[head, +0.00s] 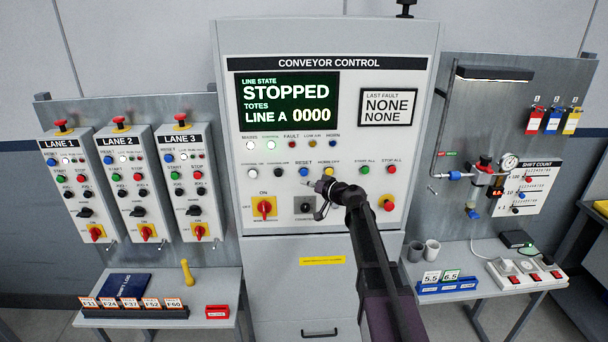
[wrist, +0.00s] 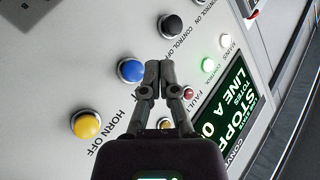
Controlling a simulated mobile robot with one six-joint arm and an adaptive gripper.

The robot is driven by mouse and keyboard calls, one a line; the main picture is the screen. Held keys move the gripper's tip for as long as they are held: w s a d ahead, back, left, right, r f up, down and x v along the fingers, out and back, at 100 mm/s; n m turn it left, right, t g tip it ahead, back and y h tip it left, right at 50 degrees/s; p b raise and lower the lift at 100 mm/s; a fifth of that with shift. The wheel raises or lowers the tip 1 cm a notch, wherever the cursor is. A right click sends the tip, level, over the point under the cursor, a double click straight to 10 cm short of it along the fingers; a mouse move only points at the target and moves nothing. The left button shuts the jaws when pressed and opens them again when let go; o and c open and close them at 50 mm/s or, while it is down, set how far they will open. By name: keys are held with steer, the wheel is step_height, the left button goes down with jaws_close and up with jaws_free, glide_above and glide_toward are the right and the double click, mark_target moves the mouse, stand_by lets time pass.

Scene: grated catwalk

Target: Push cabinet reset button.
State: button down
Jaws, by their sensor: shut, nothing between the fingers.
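The grey conveyor control cabinet (head: 228,130) faces me. Its blue button (head: 303,172) sits under the label RESET, between a black button on the left and the yellow HORN OFF button (head: 329,172). My gripper (head: 318,186) is shut and empty, just below and right of the blue button in the head view. In the wrist view my shut fingertips (wrist: 159,66) are just right of the blue button (wrist: 130,70), overlapping the panel around it. I cannot tell whether they touch the panel. The RESET label is hidden behind the fingers in the wrist view.
The cabinet display (head: 288,102) reads STOPPED. A red-and-yellow rotary switch (head: 264,208) and a black key switch (head: 305,207) sit below the buttons. Lane boxes (head: 125,185) stand left, each with its own blue button. A bench (head: 482,262) with mugs stands right.

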steer(key=shift+s, duration=0.75)
steer(key=s+d+f+g+h+b, duration=0.1)
steer(key=s+f+g+h+b, duration=0.7)
steer(key=s+f, duration=1.45)
steer(key=s+d+f+m+g+h+b, duration=0.1)
steer(key=s+d+f+g+h+b, duration=0.2)
steer(key=s+d, duration=0.3)
steer(key=s+f+g, duration=0.1)
steer(key=s, duration=0.3)
steer(key=shift+s+d+f, duration=0.2)
steer(key=shift+s+d, duration=0.2)
